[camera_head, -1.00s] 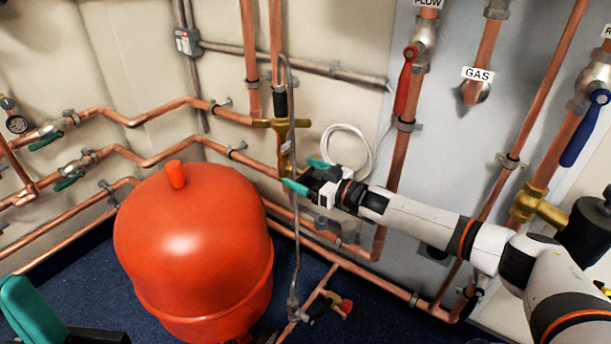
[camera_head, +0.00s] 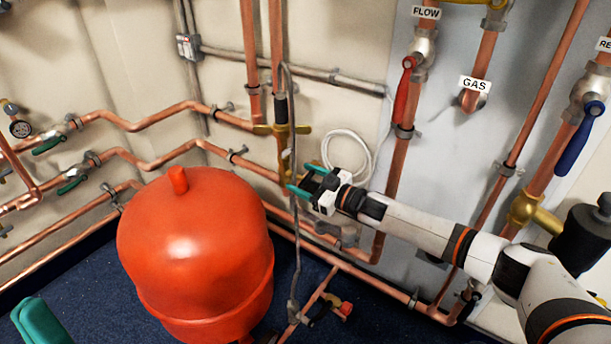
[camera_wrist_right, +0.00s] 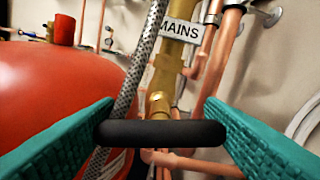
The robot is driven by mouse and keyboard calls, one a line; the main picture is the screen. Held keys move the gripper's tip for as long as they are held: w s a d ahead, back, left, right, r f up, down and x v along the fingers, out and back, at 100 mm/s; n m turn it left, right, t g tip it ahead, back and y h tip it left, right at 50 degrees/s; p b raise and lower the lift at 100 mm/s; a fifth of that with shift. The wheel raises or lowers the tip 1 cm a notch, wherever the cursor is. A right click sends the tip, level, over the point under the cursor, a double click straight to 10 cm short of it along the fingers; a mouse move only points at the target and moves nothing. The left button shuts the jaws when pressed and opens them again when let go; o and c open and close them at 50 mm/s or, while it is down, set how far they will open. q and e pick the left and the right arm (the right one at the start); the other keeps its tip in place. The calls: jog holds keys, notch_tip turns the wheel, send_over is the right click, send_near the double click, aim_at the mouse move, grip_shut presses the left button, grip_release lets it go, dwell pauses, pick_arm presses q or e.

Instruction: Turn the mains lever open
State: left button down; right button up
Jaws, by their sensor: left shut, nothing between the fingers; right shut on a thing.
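The brass mains valve, with a white MAINS label (camera_wrist_right: 180,29), is on a vertical copper pipe. In the right wrist view, its black lever (camera_wrist_right: 160,132) lies crosswise between the teal fingers of my right gripper. In the head view, my right gripper (camera_head: 306,180) reaches the valve from the right, just below the brass body (camera_head: 282,130). It is shut on the lever, which its fingers hide in the head view. My left gripper (camera_head: 38,322) is shut and empty at the bottom left, away from the valve and partly cut off by the frame.
A large red tank (camera_head: 195,255) stands just left of the valve. A braided hose (camera_wrist_right: 143,62) runs close beside the lever. A red lever (camera_head: 402,92) and a blue lever (camera_head: 580,140) are on pipes to the right. A white cable coil (camera_head: 347,148) hangs behind my right gripper.

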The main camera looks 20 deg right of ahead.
jog(key=n+p, duration=0.1)
jog(key=n, duration=0.2)
jog(key=shift+a+n, duration=0.1)
jog(key=shift+n, duration=0.3)
jog(key=n+p, duration=0.1)
jog(key=n, duration=0.2)
jog(key=shift+f+n, duration=0.1)
jog(key=shift+n, duration=0.2)
jog(key=n, duration=0.3)
jog(key=shift+s+n, duration=0.1)
jog(key=shift+n, duration=0.2)
jog(key=shift+f+n, duration=0.15)
jog(key=shift+n, duration=2.05)
jog(key=o, duration=1)
